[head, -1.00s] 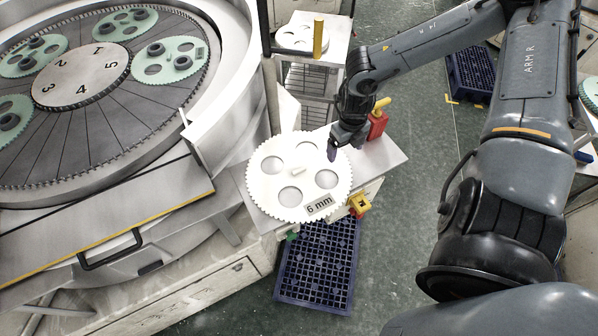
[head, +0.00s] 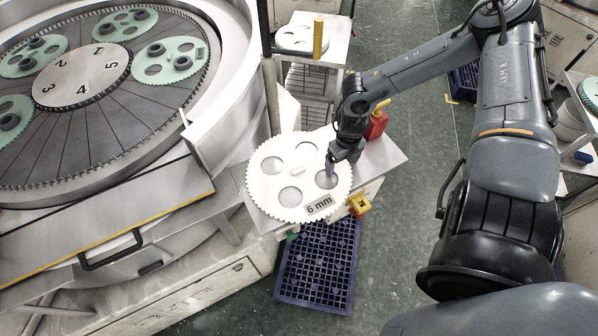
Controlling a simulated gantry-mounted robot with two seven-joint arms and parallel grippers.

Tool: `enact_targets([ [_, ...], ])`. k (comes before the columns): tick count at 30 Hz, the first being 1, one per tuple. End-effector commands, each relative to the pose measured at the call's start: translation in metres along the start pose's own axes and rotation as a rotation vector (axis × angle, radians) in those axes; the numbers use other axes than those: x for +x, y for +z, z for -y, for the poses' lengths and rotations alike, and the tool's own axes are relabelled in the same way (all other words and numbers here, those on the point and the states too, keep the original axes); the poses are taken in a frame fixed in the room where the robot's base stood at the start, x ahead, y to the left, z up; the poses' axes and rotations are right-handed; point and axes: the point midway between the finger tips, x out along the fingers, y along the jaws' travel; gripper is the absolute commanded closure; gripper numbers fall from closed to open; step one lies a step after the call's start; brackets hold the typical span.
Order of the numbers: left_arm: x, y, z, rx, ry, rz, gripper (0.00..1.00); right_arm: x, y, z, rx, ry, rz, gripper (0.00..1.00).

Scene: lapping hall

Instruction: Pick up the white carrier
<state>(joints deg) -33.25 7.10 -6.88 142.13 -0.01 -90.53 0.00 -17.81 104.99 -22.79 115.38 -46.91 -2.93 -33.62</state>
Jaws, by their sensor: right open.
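The white carrier (head: 275,193) is a flat toothed disc with several round holes, a small raised block at its centre and a "6 mm" label. It lies on a small metal table (head: 384,157) beside the big round machine. My right gripper (head: 331,168) is open, with its fingertips over the carrier's right side, by the right-hand hole. I cannot tell whether the fingertips touch the carrier. My left gripper is not in view.
The lapping machine (head: 178,111) with green carriers fills the left. A red can (head: 376,126) stands on the table behind the gripper. A yellow-and-red switch (head: 359,205) sits at the table's front edge. A blue crate (head: 318,268) lies on the floor below. A side stand (head: 337,48) is behind.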

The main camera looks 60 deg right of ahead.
Motion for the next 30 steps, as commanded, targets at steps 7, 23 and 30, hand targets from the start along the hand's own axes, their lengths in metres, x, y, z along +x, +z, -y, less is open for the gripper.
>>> enact_targets([
  [7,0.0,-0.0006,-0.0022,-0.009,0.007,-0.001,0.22,-0.0003,0.0,-0.0001,0.0,0.0,0.0,0.42],
  [23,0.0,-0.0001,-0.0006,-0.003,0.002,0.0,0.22,-0.0014,0.001,-0.0012,-0.001,0.003,0.003,1.0],
  [30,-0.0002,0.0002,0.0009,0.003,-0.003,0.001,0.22,-0.0041,0.0013,-0.0012,-0.002,0.002,0.003,1.0],
])
